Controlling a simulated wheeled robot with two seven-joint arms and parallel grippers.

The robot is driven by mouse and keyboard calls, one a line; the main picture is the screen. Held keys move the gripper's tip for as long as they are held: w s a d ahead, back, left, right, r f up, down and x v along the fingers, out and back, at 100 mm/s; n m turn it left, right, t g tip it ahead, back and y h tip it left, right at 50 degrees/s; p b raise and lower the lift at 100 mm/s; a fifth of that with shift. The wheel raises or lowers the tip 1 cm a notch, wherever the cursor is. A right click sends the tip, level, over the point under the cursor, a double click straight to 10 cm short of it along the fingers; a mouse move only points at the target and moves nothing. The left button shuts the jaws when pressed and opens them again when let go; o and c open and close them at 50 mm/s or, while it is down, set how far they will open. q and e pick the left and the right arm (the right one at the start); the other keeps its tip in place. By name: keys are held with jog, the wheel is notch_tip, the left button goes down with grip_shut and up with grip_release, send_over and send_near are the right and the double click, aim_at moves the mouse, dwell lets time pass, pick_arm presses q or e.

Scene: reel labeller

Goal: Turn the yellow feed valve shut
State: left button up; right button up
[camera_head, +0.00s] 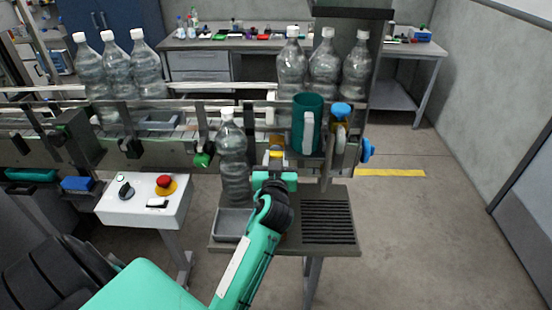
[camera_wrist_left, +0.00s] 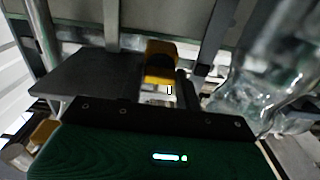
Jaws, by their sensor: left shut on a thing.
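The yellow feed valve (camera_head: 277,154) is a small yellow handle under the front of the conveyor, just left of the teal cylinder. My left gripper (camera_head: 275,165) reaches up to it from the front and is shut on it. In the left wrist view the yellow handle (camera_wrist_left: 160,62) shows just ahead of my gripper's dark body. The fingers themselves are mostly hidden, and how far the handle is turned cannot be told. My right gripper is in neither view.
A clear bottle (camera_head: 233,160) stands close left of my gripper. A teal cylinder (camera_head: 307,125) and a blue knob (camera_head: 341,109) are to the right. A grey table (camera_head: 340,240) with a tray lies below. A white control box (camera_head: 145,202) with a red button stands left.

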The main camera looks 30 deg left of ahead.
pick_arm(q)
jog(key=shift+m, duration=0.6)
jog(key=shift+m+p, duration=0.35)
jog(key=shift+m, duration=0.35)
jog(key=m+p, duration=0.1)
jog(key=m, duration=0.2)
jog(key=shift+r+m, duration=0.1)
jog(key=shift+m, duration=0.3)
jog(key=m+p, duration=0.1)
jog(key=m, duration=0.1)
jog(key=shift+m, duration=0.4)
jog(key=m+p, duration=0.2)
jog(key=m, duration=0.2)
jog(key=m+p, duration=0.1)
jog(key=m, duration=0.3)
jog(key=shift+p, duration=0.3)
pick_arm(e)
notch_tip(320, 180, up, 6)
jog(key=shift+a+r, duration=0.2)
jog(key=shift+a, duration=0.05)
pick_arm(q)
jog(key=shift+m, duration=0.4)
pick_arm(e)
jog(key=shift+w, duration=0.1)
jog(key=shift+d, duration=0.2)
